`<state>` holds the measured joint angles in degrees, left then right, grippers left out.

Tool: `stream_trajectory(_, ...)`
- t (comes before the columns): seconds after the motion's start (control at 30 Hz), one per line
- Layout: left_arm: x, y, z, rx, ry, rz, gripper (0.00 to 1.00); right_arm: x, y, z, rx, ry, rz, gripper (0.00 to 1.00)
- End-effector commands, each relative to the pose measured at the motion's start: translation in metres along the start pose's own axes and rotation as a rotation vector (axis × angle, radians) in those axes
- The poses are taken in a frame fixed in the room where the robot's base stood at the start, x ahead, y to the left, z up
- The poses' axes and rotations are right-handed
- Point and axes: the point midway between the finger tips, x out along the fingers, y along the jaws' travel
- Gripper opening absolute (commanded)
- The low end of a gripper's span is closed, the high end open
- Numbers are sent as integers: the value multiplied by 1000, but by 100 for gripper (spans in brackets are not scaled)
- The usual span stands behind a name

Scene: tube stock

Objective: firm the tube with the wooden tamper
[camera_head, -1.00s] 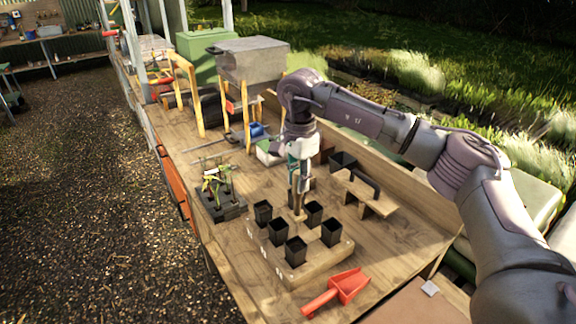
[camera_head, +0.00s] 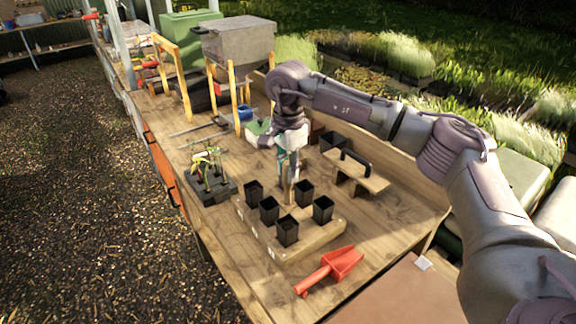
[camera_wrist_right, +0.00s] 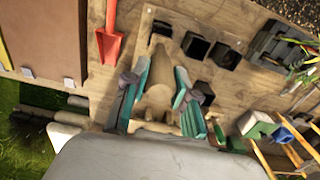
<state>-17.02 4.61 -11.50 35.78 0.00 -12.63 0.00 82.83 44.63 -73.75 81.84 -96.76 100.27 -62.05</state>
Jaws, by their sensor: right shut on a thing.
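My right gripper (camera_head: 288,181) is shut on the wooden tamper (camera_head: 287,194), upright at the back of the wooden rack (camera_head: 312,242). In the right wrist view the tamper (camera_wrist_right: 157,75) shows as a pale wooden shape between the teal fingers of the gripper (camera_wrist_right: 159,92). Several black square tubes stand in the rack: one at back left (camera_head: 254,191), one just right of the tamper (camera_head: 303,192), one at the front (camera_head: 287,231). I cannot tell whether the tamper's lower end touches anything. My left gripper is out of view.
A red scoop (camera_head: 334,267) lies in front of the rack. A dark tray of seedlings (camera_head: 207,183) sits to the left. A wooden block with a black handle (camera_head: 358,178) and a black pot (camera_head: 331,141) stand behind right. Bare bench lies right of the rack.

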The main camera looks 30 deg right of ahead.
Motion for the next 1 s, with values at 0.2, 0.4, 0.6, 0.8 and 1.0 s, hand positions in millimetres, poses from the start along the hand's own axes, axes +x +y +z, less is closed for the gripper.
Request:
stream_trajectory(0.2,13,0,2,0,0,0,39,19,0,0,0,0,1,0)
stream_trajectory(0.4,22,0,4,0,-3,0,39,32,0,0,0,0,0,0)
stream_trajectory(0.6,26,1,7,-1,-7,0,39,38,0,0,0,0,-1,0)
stream_trajectory(0.8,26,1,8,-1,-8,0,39,38,0,0,-1,0,0,0)
stream_trajectory(1.0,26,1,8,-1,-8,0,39,38,0,0,-1,0,0,0)
